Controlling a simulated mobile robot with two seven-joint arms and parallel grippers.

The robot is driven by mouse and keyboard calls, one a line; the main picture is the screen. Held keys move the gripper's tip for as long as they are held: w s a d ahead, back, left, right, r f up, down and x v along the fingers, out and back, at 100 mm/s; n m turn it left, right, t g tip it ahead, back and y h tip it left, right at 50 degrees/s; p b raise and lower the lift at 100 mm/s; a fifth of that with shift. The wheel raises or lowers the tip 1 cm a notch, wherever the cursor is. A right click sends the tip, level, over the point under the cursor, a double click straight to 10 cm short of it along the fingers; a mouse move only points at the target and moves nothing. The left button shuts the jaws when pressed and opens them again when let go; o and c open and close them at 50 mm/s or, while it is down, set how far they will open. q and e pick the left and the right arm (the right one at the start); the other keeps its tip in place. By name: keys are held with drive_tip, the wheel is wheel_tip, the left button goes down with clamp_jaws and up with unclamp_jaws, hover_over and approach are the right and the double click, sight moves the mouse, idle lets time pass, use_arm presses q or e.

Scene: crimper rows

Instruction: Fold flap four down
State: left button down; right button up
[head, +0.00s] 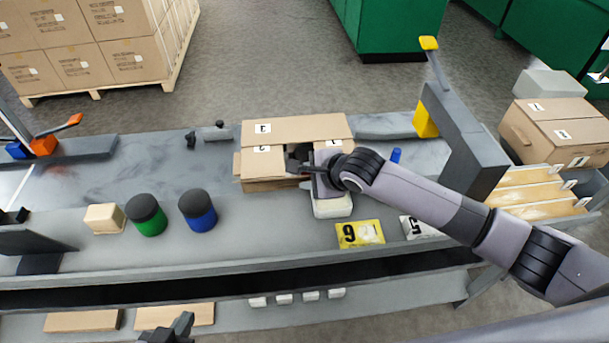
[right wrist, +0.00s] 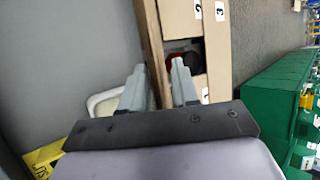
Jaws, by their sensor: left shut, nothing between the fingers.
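The cardboard box (head: 275,184) stands on the grey bench in the middle of the head view. Its flaps marked 3 (head: 300,128), 2 (head: 262,155) and 1 (head: 331,146) lie over the top, leaving a dark gap where red and black contents show in the right wrist view. No number for flap four is visible; a cardboard strip (right wrist: 148,35) runs along the near side. My right gripper (right wrist: 157,82) is open at this side, one finger over the gap, the other outside the strip. My left gripper (head: 180,322) is shut and empty at the bottom edge, away from the box.
A white tray (head: 332,208) sits under my right gripper. A yellow number card (head: 360,234) lies in front. Green (head: 146,215) and blue (head: 198,210) canisters and a pale block (head: 104,218) stand left. A grey post (head: 462,140) stands right.

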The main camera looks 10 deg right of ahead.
drive_tip(key=shift+x, duration=0.9)
clamp_jaws()
idle(0.9)
